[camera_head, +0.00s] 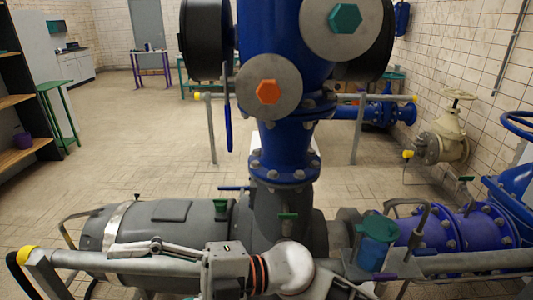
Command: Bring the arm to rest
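One of my arms, white and grey with orange-black rings, crosses the bottom centre of the head view, just in front of the grey pump. It seems to come in from the lower right, so I take it as my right arm. Its gripper (155,247) points left, above a grey horizontal rail (120,265). The fingers are seen nearly edge-on, so their opening is unclear. I see nothing held in them. My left gripper is not in view.
A grey pump body (170,225) and a tall blue pipe (287,145) stand close ahead. A blue-green cup-shaped fitting (376,240) and blue flanged pipes (450,230) are at right. Shelves (20,100) stand at far left. The tiled floor (130,130) behind is open.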

